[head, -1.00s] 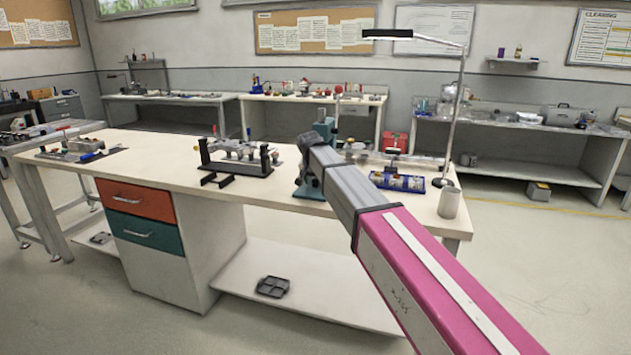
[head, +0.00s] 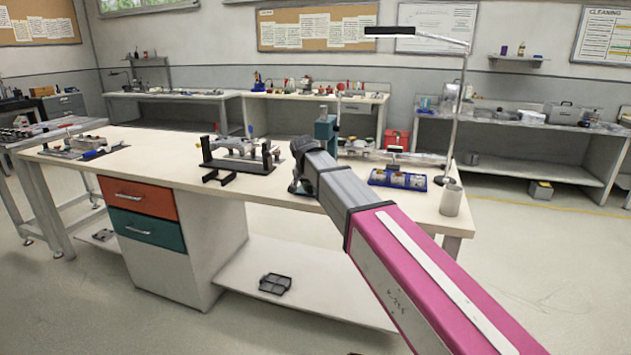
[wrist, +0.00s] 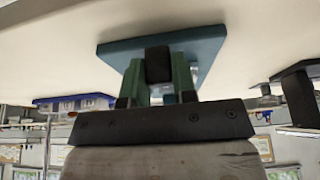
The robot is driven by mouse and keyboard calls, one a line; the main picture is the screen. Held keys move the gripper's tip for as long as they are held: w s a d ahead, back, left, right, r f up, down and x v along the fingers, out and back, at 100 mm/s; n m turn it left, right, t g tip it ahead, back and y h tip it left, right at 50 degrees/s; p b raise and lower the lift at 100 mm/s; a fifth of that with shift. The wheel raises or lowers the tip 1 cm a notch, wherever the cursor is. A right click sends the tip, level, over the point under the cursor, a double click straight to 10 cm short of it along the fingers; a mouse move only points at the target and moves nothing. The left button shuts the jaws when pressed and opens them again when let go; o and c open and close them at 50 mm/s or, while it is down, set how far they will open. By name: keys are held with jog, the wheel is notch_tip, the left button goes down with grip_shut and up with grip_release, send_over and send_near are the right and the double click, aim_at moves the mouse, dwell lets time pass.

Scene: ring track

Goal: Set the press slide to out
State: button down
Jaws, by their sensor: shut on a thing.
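The press (head: 325,129) is a teal upright on the workbench, mostly hidden behind my arm in the head view. The wrist view, which looks upside down, shows its teal base plate (wrist: 205,48) against the pale bench top. My gripper (wrist: 157,92) is close in front of the press, shut on part of it. A dark block (wrist: 158,65) stands between two teal pieces ahead of the gripper's dark body. I take the held part to be the press slide, but its grip and its exact position are hidden.
A black fixture (head: 240,160) stands on the bench (head: 170,160) left of the press. A blue tray (head: 398,179), a grey cup (head: 450,200) and a lamp (head: 455,110) are to its right.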

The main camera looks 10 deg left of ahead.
jog(key=shift+s, duration=0.65)
jog(key=c, duration=0.9)
grip_release()
jog(key=shift+s, duration=0.1)
jog(key=v, duration=1)
jog(key=shift+r, duration=0.4)
